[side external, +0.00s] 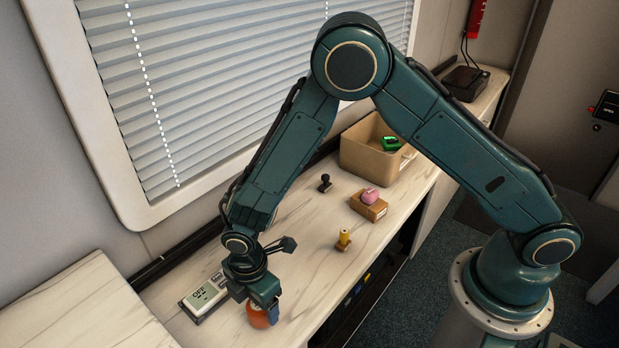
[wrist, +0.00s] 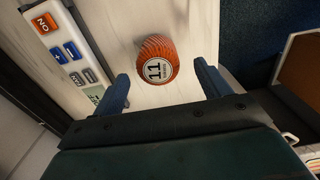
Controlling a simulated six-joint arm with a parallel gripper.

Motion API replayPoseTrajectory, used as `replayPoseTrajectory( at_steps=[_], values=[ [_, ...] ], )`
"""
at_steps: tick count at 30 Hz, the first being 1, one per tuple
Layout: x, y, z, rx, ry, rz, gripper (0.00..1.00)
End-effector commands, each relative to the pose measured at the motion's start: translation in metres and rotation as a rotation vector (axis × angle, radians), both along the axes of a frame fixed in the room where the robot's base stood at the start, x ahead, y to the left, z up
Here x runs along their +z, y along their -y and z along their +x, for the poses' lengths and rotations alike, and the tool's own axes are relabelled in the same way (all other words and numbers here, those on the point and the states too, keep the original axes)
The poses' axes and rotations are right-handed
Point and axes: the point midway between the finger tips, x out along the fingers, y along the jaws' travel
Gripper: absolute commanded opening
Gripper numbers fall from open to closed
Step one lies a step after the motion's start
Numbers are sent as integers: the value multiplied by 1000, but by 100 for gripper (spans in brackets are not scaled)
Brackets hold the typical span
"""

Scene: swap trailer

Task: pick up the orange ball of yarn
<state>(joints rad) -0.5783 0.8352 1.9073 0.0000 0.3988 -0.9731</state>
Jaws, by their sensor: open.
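The orange ball of yarn (side external: 258,318) is on the pale counter at the lower left of the side view, right below my gripper (side external: 262,306). In the wrist view the ball of yarn (wrist: 158,48) shows its ribbed orange strands and a round white label with the number 11. My gripper (wrist: 163,88) is open in the wrist view, one blue finger on each side, with the ball between and a little beyond the fingertips. In the side view the fingers partly hide the ball. I cannot tell whether a finger touches it.
A panel (side external: 207,293) with a display and buttons lies left of the ball. Farther along the counter (side external: 300,262) stand a yellow-topped stamp (side external: 344,239), a box (side external: 368,207) with a pink item, a black stamp (side external: 325,183) and a tan bin (side external: 365,158) holding a green item.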

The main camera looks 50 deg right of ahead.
Motion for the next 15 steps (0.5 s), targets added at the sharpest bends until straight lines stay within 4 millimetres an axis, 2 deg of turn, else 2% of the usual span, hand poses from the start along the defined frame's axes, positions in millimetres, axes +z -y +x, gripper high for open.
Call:
replayPoseTrajectory(
  at_steps=[8, 15],
  values=[
    [-3, 0, 0, 0, -1, 0, 76],
    [-21, 1, 1, 0, -2, -1, 76]
  ],
)
